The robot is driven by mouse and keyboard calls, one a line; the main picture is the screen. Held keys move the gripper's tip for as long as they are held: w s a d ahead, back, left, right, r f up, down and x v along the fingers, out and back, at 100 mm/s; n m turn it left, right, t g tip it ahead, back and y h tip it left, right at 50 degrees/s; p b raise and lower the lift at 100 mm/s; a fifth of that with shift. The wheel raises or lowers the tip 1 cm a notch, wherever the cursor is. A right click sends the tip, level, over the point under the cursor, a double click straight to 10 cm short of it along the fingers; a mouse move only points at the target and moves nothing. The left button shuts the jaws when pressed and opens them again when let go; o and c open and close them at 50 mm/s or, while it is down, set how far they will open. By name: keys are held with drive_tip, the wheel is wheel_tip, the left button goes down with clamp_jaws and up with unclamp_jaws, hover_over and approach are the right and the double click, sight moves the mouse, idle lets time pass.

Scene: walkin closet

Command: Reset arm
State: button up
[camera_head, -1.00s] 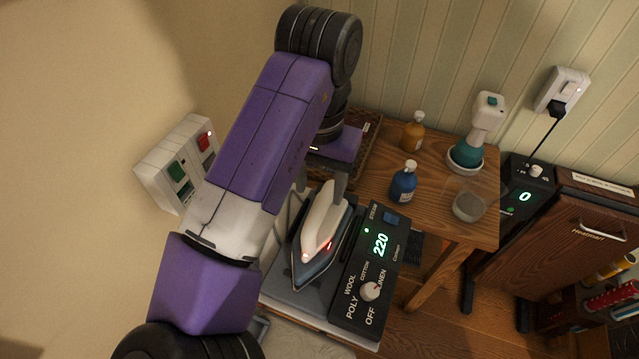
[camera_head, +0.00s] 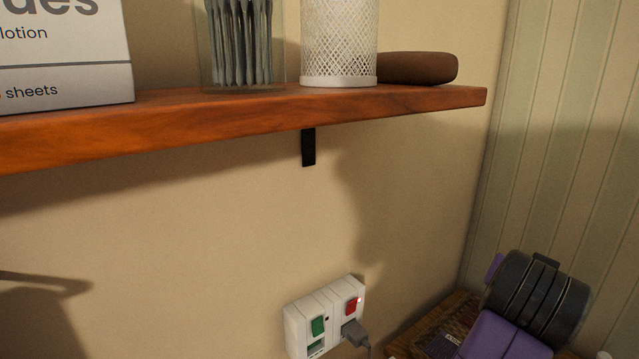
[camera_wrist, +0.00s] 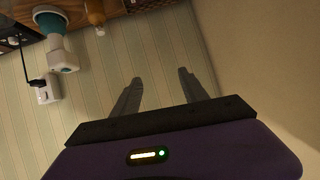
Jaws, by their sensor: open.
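My gripper (camera_wrist: 160,82) shows in the wrist view with its two grey fingers apart and nothing between them. It faces the striped wall (camera_wrist: 90,105), beside the plain beige wall on the right. In the head view only a purple and black part of my arm shows at the lower right, near the wall corner. My gripper itself is not visible in that view.
A wooden shelf (camera_head: 250,107) holds a box (camera_head: 65,60), a glass of grey sticks (camera_head: 240,45), a white mesh cylinder (camera_head: 338,40) and a brown rounded object (camera_head: 418,68). Below is a switched socket (camera_head: 325,315). A teal-and-white bottle (camera_wrist: 55,45) shows in the wrist view.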

wheel_tip(320, 180, up, 8)
drive_tip(key=r+n+t+h, duration=0.1)
drive_tip(key=n+t+h, duration=0.25)
drive_tip(key=t, duration=0.35)
drive_tip(key=s+a+f+n+t+y, duration=0.4)
drive_tip(key=s+a+n+t+y, duration=0.15)
drive_tip(key=a+n+y, duration=0.3)
drive_tip(key=s+a+f+g+y, duration=0.1)
drive_tip(key=s+a+f+g, duration=0.1)
drive_tip(key=s+f, duration=0.6)
drive_tip(key=s+a+f+m+g+y, duration=0.1)
drive_tip(key=s+a+f+g, duration=0.1)
drive_tip(key=s+f, duration=0.6)
drive_tip(key=s+a+f+m+g+y, duration=0.1)
drive_tip(key=s+f, duration=0.7)
drive_tip(key=s, duration=1)
drive_tip(key=shift+s+a+g, duration=0.4)
drive_tip(key=shift+a+g, duration=0.05)
drive_tip(key=shift+g, duration=0.4)
